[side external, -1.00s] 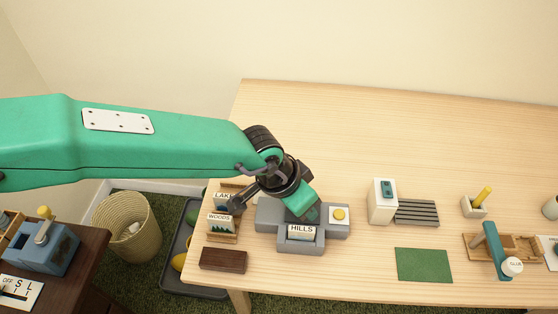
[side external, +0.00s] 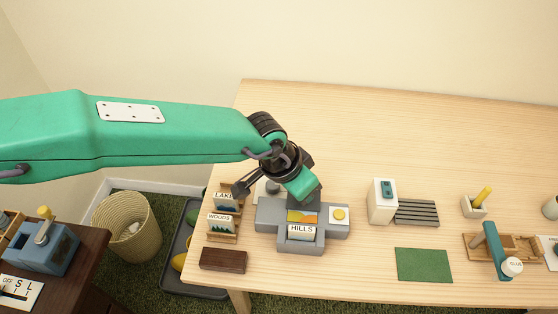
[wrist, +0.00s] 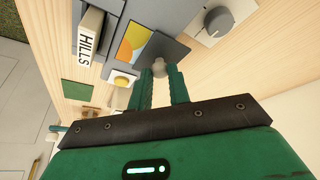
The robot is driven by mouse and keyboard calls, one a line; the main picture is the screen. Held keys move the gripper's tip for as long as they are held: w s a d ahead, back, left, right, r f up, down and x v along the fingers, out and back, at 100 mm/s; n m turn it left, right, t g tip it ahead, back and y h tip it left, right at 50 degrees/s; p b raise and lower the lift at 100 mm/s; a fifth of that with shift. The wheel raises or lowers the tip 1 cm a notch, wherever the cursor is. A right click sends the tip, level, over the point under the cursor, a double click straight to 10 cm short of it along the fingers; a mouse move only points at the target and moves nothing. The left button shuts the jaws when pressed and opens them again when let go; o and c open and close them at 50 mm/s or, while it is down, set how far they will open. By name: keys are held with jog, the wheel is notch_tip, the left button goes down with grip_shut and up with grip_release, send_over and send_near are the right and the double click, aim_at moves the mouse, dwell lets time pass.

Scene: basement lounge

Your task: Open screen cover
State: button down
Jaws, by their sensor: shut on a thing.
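The grey device (side external: 265,217) stands on the table's near left part. Its screen (side external: 302,216) shows a yellow, orange and blue picture; the screen also appears in the wrist view (wrist: 136,43). The dark slate screen cover (wrist: 168,48) lies beside the screen, leaving much of the picture bare. My gripper (wrist: 160,76) is shut on the cover's small grey knob (wrist: 158,67), with one green finger on each side. In the side view my gripper (side external: 305,195) hangs at the screen's far edge and hides most of the cover.
A HILLS card (side external: 301,232) stands in the device's front slot, with a yellow button (side external: 340,214) to the right. A wooden rack (side external: 222,238) holds LAKE and WOODS cards at left. A dark brown block (side external: 222,259) lies near the front edge. The table behind is clear.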

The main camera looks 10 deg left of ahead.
aim_at(289, 201)
jog(key=shift+w+d, duration=0.15)
jog(key=shift+w, duration=0.75)
jog(key=c, duration=1.3)
grip_release()
jog(key=shift+r, duration=0.1)
jog(key=v, duration=0.7)
jog(key=shift+r, duration=0.3)
jog(key=shift+s+a, duration=0.1)
jog(key=shift+a, duration=0.15)
